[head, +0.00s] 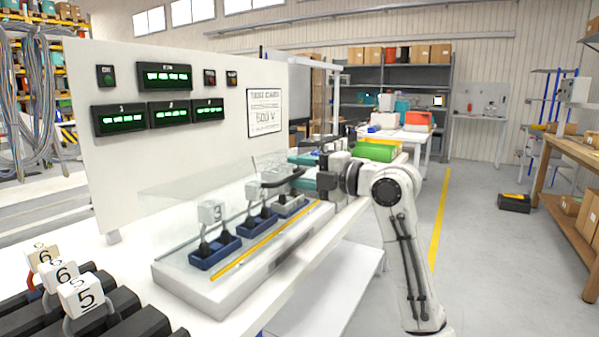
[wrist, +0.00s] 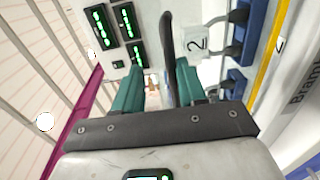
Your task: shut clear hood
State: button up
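The clear hood (head: 170,205) is a see-through panel over the white test fixture (head: 200,290), in front of the upright panel. Its exact tilt is hard to read. A dark curved handle (head: 283,178) stands out above the fixture's far end. My gripper (head: 300,172) is at this handle, coming from the right. In the wrist view my gripper (wrist: 158,85) has its two teal fingers apart. The dark handle (wrist: 168,45) runs between them, nearer the right finger, with a gap to the left one. Whether it touches the right finger is unclear.
Blue holders (head: 214,252) with numbered tags sit in the fixture behind a yellow strip (head: 265,241). The white panel (head: 215,75) carries green displays.

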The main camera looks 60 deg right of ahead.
jog(key=s, duration=1)
jog(key=shift+s+d+r, duration=0.2)
jog(key=shift+s, duration=0.1)
